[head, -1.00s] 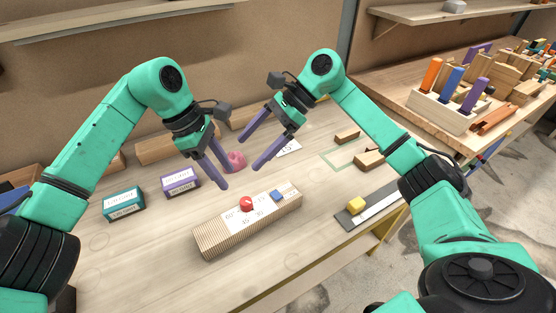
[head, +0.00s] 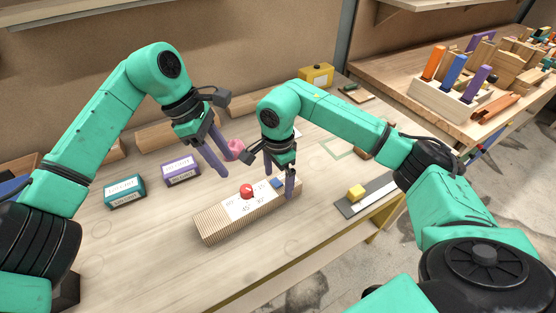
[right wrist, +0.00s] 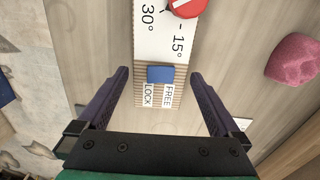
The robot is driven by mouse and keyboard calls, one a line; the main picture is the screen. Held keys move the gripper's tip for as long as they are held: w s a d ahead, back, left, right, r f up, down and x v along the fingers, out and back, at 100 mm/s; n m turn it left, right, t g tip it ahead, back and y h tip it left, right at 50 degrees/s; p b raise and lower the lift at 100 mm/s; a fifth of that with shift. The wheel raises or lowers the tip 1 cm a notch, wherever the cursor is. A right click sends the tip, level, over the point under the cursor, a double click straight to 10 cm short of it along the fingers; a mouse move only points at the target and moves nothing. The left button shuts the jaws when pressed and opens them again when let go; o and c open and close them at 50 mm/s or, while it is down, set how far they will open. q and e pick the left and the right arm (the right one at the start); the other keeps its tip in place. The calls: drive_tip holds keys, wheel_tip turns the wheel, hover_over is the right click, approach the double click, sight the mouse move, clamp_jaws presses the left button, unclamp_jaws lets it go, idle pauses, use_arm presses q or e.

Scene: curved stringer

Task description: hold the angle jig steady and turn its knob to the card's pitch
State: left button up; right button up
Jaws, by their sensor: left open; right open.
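The angle jig (head: 215,226) is a ribbed wooden block on the bench, with a white scale on top. Its red knob (head: 246,191) stands on the scale; a blue slider (right wrist: 160,74) sits beside the FREE and LOCK labels in the right wrist view. I cannot tell the knob's setting. My right gripper (head: 279,181) is open over the jig's right end, its fingers (right wrist: 157,92) apart on either side and no grip visible. My left gripper (head: 231,167) is open and empty, above and behind the jig. The pitch card is mostly hidden behind my right gripper.
A pink lump (head: 236,149) lies behind the jig. Teal (head: 125,192) and purple (head: 181,171) labelled boxes stand to the left. A yellow block (head: 357,192) sits on a dark strip at right. The bench in front of the jig is clear.

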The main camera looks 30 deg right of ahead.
wheel_tip(320, 180, down, 4)
